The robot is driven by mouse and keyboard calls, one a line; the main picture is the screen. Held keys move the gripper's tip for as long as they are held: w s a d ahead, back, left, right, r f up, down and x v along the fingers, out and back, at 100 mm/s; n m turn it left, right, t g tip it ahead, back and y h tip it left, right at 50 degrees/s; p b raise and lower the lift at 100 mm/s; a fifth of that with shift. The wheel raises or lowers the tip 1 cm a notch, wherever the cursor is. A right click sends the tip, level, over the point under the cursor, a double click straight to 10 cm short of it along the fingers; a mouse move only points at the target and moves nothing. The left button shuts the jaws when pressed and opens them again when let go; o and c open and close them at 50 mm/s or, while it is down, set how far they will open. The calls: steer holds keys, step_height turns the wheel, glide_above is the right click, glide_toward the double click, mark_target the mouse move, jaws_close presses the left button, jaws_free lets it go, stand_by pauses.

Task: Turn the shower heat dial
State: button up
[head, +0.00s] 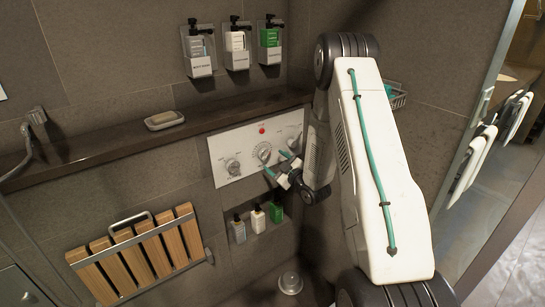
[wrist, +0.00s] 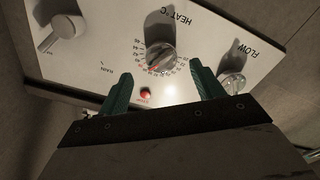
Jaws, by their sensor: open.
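The heat dial (head: 264,153) is a round silver knob in the middle of a white shower panel (head: 221,150), with a ring of marks around it. In the wrist view the heat dial (wrist: 160,55) sits near the top centre by the "HEAT °C" label, with numbers around it. My gripper (head: 277,163) is in front of the panel, just to the right of and below the dial. In the wrist view my gripper (wrist: 160,75) is open, its two green fingers apart and empty. The dial appears between and beyond the fingertips; I cannot tell the exact gap.
The flow knob (wrist: 233,86) and a lever knob (wrist: 65,33) flank the dial. A red light (head: 262,130) is on the panel. A shelf (head: 100,145) with a soap dish (head: 164,121) runs above. A niche with bottles (head: 257,219) lies below; a slatted wooden seat (head: 140,250) is lower left.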

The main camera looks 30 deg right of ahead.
steer(key=s, duration=0.3)
steer(key=shift+r, duration=0.1)
steer(key=shift+w, duration=0.1)
stand_by(0.3)
steer(key=s+d+f+m+g+h, duration=0.2)
steer(key=s+f+m+g, duration=0.3)
steer(key=f+g, duration=0.4)
steer(key=s+a+r+g, duration=0.2)
steer(key=s+a+r, duration=0.6)
steer(key=s+r, duration=0.2)
steer(key=s+a+r+m+g+y, duration=0.1)
steer(key=s+a+r+g, duration=0.2)
steer(key=s+a+r, duration=0.5)
steer(key=s+a+r+m+g, duration=0.1)
steer(key=s+a+r+g, duration=0.1)
steer(key=s+a+r, duration=0.6)
steer(key=shift+s+a+r+g, duration=0.25)
steer(key=shift+s+r+g, duration=0.05)
steer(key=shift+s+r, duration=3.05)
